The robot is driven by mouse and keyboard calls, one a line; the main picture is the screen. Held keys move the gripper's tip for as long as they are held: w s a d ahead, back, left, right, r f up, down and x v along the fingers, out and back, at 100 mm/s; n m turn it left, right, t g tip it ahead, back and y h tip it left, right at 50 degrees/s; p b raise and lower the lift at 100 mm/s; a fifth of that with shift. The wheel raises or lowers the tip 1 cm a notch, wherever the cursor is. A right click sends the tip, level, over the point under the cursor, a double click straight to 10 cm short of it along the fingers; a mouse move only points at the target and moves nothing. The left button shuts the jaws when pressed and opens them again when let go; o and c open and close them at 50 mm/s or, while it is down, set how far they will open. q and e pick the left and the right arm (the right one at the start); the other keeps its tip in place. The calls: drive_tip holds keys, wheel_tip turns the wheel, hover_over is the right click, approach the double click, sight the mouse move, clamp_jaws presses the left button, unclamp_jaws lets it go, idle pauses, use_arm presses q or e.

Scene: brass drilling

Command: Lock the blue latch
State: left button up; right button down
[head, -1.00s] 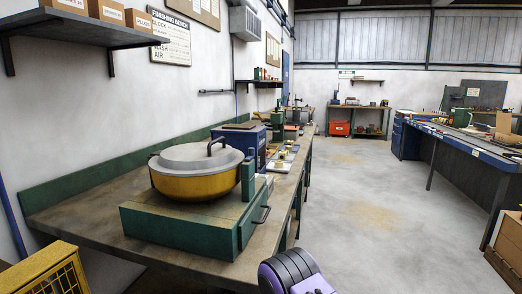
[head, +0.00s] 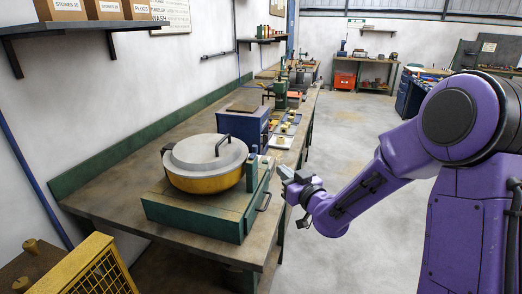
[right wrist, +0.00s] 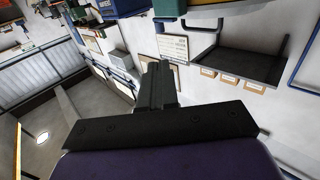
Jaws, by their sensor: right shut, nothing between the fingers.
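I cannot pick out a blue latch in either view. A blue box-shaped unit (head: 256,130) stands on the left workbench (head: 125,165), behind the green machine (head: 195,217) with the yellow, grey-lidded bowl (head: 205,168). My right gripper (head: 284,176) is shut and empty, just right of the green machine's front corner, apart from the blue unit. In the right wrist view its closed fingers (right wrist: 157,75) point up the picture with nothing between them. My left gripper is not in view.
A yellow crate (head: 98,268) is at the lower left. A wall shelf (head: 70,27) with boxes hangs over the bench and also shows tilted in the right wrist view (right wrist: 240,66). Small parts lie on trays (head: 281,141) further along the bench. The floor aisle (head: 345,130) is clear.

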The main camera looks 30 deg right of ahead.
drive_tip(key=shift+w+f, duration=0.1)
drive_tip(key=shift+w, duration=0.05)
drive_tip(key=p, duration=0.6)
approach(256, 148)
drive_tip(key=w, duration=0.6)
drive_tip(key=shift+w+d, duration=0.15)
drive_tip(key=shift+d, duration=0.1)
drive_tip(key=shift+w, duration=0.3)
